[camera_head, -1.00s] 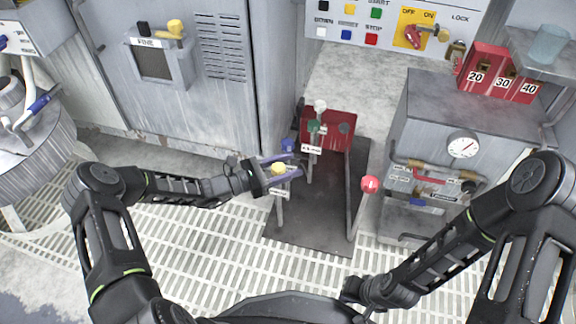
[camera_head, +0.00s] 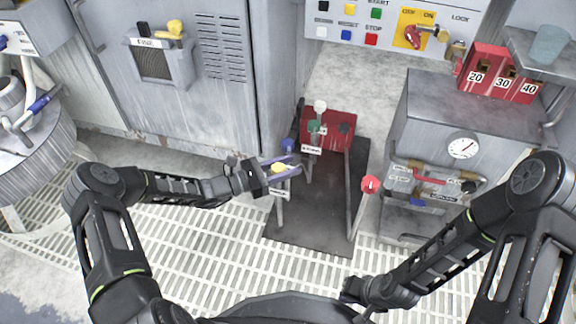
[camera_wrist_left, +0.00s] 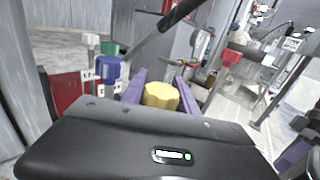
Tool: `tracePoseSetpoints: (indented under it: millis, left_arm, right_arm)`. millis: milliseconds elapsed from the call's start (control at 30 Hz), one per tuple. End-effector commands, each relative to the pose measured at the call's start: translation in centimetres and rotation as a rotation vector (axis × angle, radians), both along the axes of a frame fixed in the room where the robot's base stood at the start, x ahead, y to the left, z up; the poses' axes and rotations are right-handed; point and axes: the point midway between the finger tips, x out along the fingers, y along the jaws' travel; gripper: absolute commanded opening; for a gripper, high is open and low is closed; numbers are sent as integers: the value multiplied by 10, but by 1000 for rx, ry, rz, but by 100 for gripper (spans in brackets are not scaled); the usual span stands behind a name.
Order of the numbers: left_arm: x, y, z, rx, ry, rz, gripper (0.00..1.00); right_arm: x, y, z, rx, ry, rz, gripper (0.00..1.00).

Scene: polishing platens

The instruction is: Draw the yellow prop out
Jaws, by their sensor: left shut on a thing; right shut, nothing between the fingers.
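The yellow prop's knob (camera_head: 279,168) sits between the fingers of my left gripper (camera_head: 284,168), at the front left of the dark base plate. In the left wrist view the yellow knob (camera_wrist_left: 161,95) shows between the two purple fingers, and my gripper is shut on it. A grey post stands below the knob; its lower end is partly hidden. My right gripper (camera_head: 362,292) is low at the bottom centre, near my own base, shut and empty; its fingers are hard to make out.
A grey cabinet with a gauge (camera_head: 463,146) is further right.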

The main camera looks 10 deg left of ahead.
Motion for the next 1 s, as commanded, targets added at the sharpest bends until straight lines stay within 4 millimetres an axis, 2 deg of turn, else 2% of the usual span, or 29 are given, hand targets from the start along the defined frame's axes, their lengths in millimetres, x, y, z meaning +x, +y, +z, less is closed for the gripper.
tracePoseSetpoints:
  millis: [567, 667, 900, 1000]
  left_arm:
    - [0, -2, 0, -1, 1, 0, 0]
    - [-1, -13, 3, -2, 0, -1, 0]
    - [-4, -58, 3, -3, 2, -1, 0]
    - [-4, -65, 1, -1, 0, 0, 0]
  right_arm:
    - [0, 0, 1, 0, 0, 0, 0]
    - [-1, 0, 7, 0, 2, 1, 0]
    - [-4, 0, 25, 1, 9, 5, 0]
    - [-4, 0, 26, 2, 10, 6, 0]
